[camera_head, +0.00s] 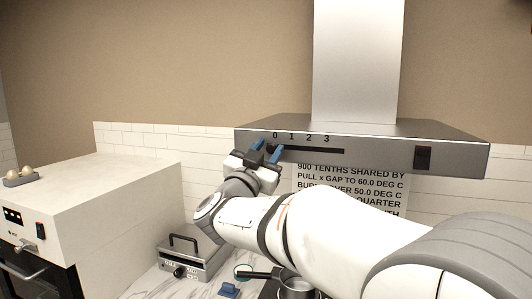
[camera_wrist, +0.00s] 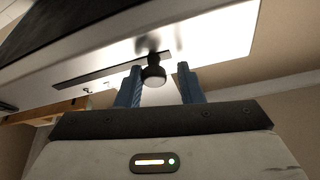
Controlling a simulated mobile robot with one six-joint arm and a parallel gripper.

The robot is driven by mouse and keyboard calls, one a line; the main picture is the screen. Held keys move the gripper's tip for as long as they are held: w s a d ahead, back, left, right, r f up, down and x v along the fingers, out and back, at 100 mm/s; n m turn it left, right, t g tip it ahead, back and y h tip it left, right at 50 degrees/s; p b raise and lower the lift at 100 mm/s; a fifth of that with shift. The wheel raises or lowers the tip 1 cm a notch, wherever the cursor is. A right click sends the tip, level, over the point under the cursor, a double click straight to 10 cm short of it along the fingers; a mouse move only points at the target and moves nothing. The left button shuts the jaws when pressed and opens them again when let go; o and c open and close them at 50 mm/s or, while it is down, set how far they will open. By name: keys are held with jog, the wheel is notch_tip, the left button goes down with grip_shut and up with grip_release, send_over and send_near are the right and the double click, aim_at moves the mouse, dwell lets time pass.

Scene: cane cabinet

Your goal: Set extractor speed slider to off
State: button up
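The extractor hood's speed slider is a dark slot (camera_head: 315,150) on the front panel, under the marks 0, 1, 2 and 3. Its round dark knob (camera_wrist: 154,76) shows in the wrist view between my blue fingers, closer to the left finger. In the head view the knob (camera_head: 269,149) is partly hidden by my gripper (camera_head: 266,147) at the slot's left end, near the 0. My gripper (camera_wrist: 160,68) is open around the knob, with a clear gap on the right finger's side. I cannot tell whether the left finger touches the knob.
A dark rocker switch (camera_head: 422,158) is at the right of the hood's panel. A printed sign (camera_head: 350,188) hangs on the tiles below. A white cabinet (camera_head: 110,190) stands at left.

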jog(key=shift+o, duration=1.4)
jog(key=shift+f, duration=0.1)
jog(key=shift+a+f, duration=0.1)
jog(key=b+v, duration=0.3)
jog(key=v, duration=0.4)
jog(key=shift+s, duration=0.35)
jog(key=shift+a, duration=0.1)
